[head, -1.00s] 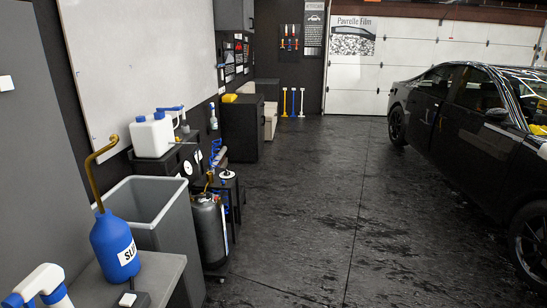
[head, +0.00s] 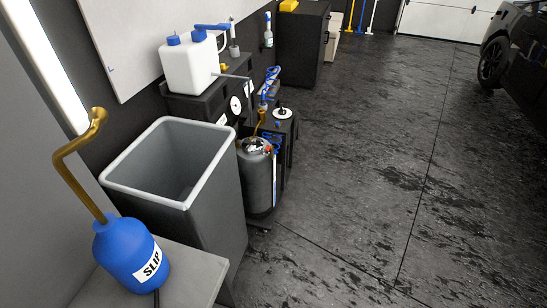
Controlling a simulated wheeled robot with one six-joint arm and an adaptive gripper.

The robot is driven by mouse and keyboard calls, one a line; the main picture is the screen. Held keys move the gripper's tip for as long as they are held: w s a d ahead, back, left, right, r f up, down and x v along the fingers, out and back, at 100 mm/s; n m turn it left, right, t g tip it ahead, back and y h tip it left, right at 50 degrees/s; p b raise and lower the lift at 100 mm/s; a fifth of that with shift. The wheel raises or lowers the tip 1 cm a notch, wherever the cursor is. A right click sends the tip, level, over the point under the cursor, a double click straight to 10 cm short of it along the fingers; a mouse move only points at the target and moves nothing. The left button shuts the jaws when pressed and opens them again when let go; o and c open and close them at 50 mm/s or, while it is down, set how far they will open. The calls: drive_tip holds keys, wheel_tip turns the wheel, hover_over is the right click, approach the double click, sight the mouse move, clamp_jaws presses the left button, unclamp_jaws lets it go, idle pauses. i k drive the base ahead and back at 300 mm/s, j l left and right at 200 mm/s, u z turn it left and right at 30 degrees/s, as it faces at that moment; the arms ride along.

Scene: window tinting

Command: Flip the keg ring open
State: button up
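The keg is a dark grey metal tank (head: 258,183) standing upright on the floor, just right of the large grey bin. Its top shows a brass-coloured tube and small red and blue parts. The bin rim partly hides its left side. The keg ring is too small to make out, and I cannot tell whether it lies flat or stands up. My gripper is not in view.
A grey open bin (head: 203,205) stands left of the keg. In front is a grey stand (head: 192,272) with a blue SLIP bottle (head: 130,256). A white jug (head: 189,69) sits behind. Open floor (head: 370,170) lies right, with a dark car (head: 528,50) beyond.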

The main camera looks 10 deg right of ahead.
sight(267, 150)
drive_tip(key=i+l+u, duration=0.35)
drive_tip(key=u, duration=0.25)
drive_tip(key=i+l+u, duration=0.15)
drive_tip(key=u, duration=0.2)
drive_tip(key=i+l+u, duration=0.1)
drive_tip(key=l, duration=0.2)
drive_tip(key=i+l+u, duration=0.1)
drive_tip(key=l, duration=0.25)
drive_tip(key=i+l+u, duration=0.1)
drive_tip(key=i+l, duration=0.15)
drive_tip(key=i+l+u, duration=0.1)
drive_tip(key=l, duration=0.35)
drive_tip(key=i+l+u, duration=0.1)
drive_tip(key=l, duration=0.25)
drive_tip(key=i+l, duration=0.15)
drive_tip(key=l, duration=0.2)
drive_tip(key=i+l, duration=0.1)
drive_tip(key=l, duration=0.3)
